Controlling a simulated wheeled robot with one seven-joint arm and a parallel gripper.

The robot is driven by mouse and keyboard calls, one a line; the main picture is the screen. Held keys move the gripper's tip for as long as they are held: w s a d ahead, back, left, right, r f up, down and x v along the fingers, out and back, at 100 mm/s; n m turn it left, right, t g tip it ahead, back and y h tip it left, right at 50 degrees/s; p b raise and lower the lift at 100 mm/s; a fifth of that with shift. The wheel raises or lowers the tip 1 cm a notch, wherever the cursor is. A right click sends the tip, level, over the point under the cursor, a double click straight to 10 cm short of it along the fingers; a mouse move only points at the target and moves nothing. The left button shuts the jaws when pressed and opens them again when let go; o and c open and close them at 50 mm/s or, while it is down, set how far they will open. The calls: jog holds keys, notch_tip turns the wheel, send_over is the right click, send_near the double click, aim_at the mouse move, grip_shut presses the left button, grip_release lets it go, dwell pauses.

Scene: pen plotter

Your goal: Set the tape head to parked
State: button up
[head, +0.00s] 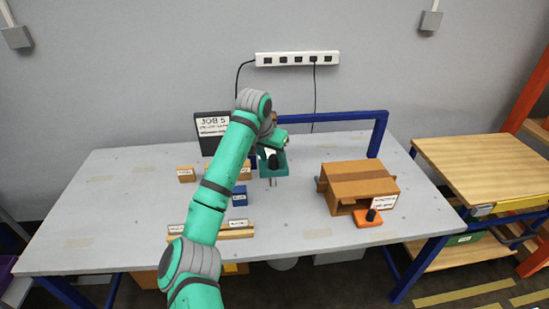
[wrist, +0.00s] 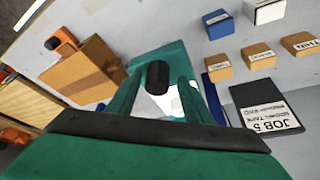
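An orange block with a black knob (head: 368,218), possibly the tape head, sits at the front right corner of a cardboard box (head: 345,187). A small white label is on the box just behind it, too small to read. The orange block also shows in the wrist view (wrist: 66,35) at the upper left. My gripper (head: 273,182) hangs over the middle of the table, left of the box and apart from it. Nothing is seen held in it.
A dark JOB 5 board (head: 212,128) stands at the back left. Several small labelled blocks, one blue (head: 239,196), lie left of my gripper. A wooden strip (head: 235,231) lies in front. A blue frame (head: 376,133) rises behind the box.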

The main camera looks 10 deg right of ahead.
jog(key=shift+a+r, duration=0.15)
jog(key=shift+r, duration=0.35)
jog(key=v, duration=0.9)
jog(key=shift+s+r, duration=0.25)
jog(key=shift+r, duration=0.1)
jog(key=shift+a, duration=0.1)
